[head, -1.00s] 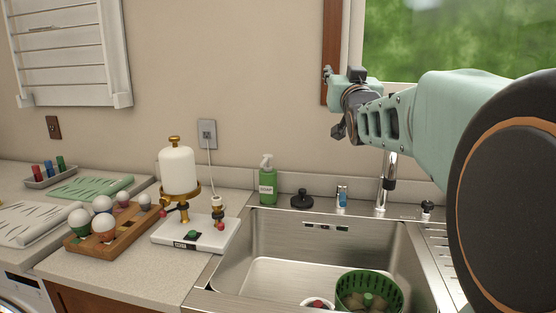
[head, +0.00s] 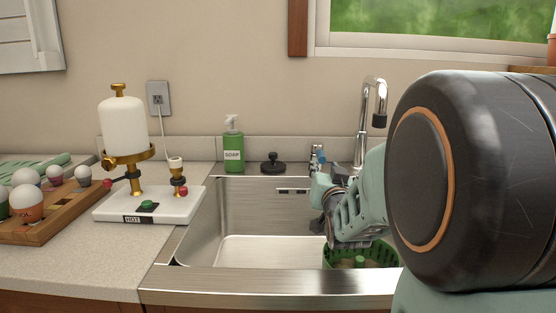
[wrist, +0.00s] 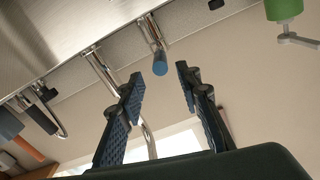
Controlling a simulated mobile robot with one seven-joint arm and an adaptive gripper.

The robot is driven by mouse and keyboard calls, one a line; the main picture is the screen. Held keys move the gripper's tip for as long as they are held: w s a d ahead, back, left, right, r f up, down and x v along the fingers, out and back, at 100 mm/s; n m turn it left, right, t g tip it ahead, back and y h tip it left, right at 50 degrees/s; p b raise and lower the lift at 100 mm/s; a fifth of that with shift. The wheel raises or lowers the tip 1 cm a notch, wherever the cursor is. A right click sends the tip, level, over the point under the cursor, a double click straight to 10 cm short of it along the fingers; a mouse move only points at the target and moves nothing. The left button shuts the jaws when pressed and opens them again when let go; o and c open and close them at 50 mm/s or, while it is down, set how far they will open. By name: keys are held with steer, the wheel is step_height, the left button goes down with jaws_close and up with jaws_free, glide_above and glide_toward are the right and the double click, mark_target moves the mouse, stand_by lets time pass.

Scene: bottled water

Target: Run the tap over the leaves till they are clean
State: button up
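The chrome tap (head: 374,100) stands behind the sink; no water shows. A small chrome handle with a blue end (head: 318,155) stands at the sink's back edge. In the wrist view the blue end (wrist: 159,62) lines up with the gap between my fingertips, with space on both sides. My gripper (wrist: 160,73) is open and empty. In the head view my arm's end is low over the sink's right part. A green colander (head: 360,258) sits in the sink, partly hidden by my arm. I cannot make out leaves in it.
A green soap bottle (head: 233,150) and a black stopper (head: 273,163) stand behind the sink (head: 215,215). The sink's left part is clear.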

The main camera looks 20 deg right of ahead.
mark_target(320, 156)
steer(key=b+x, duration=0.1)
steer(key=x, duration=0.8)
steer(key=shift+c, duration=0.7)
jaws_close()
